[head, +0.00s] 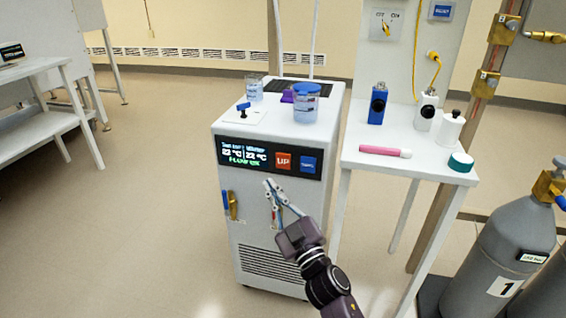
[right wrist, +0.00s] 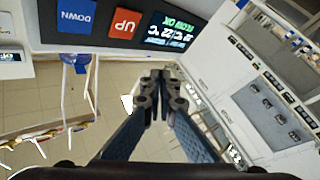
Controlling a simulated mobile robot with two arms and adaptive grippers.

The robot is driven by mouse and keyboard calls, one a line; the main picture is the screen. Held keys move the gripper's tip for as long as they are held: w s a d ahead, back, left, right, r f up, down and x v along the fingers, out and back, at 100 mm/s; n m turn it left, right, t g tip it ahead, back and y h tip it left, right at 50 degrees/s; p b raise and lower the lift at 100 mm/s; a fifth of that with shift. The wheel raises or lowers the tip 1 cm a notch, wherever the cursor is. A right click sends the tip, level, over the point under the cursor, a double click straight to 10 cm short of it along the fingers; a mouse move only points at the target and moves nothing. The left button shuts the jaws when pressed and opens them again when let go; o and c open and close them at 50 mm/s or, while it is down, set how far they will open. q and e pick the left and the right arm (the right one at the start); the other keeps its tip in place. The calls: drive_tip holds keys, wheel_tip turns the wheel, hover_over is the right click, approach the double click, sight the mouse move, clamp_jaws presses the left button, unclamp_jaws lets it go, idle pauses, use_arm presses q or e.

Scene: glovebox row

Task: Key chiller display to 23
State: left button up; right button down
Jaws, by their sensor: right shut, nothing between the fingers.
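The chiller (head: 260,250) is a white cabinet with a dark front panel. Its display (head: 243,154) shows two temperatures, which look like 22 °C and 23 °C, over a green line that seems to read FLOW OK; the small digits are not certain. The red UP button (head: 283,162) and blue DOWN button (head: 309,165) are right of the display. In the right wrist view the display (right wrist: 172,36), UP (right wrist: 123,23) and DOWN (right wrist: 76,16) appear upside down. My right gripper (head: 269,184) is shut and empty, just below the panel, apart from the buttons; its fingertips (right wrist: 160,76) show too. My left gripper is not in view.
A blue-lidded jar (head: 306,104), a beaker (head: 254,88) and a blue-handled valve (head: 243,109) are on the chiller top. A blue-and-yellow lever (head: 229,203) is on its front. A white side table (head: 375,165) with bottles stands right, beside a grey gas cylinder (head: 500,255). Floor left is clear.

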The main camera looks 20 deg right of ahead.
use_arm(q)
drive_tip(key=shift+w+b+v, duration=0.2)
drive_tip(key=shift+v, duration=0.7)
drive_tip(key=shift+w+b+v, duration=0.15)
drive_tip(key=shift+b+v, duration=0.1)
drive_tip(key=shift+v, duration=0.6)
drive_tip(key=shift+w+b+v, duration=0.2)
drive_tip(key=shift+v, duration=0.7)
use_arm(e)
approach(274, 155)
drive_tip(key=shift+a+x, duration=0.15)
drive_tip(key=shift+x, duration=0.85)
drive_tip(key=shift+a+x, duration=0.15)
drive_tip(key=shift+x, duration=0.85)
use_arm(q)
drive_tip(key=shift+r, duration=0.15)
use_arm(e)
drive_tip(key=shift+r, duration=0.1)
drive_tip(key=shift+d, duration=0.1)
drive_tip(key=shift+w+d, duration=0.15)
drive_tip(key=shift+w, duration=0.15)
drive_tip(key=shift+w, duration=0.1)
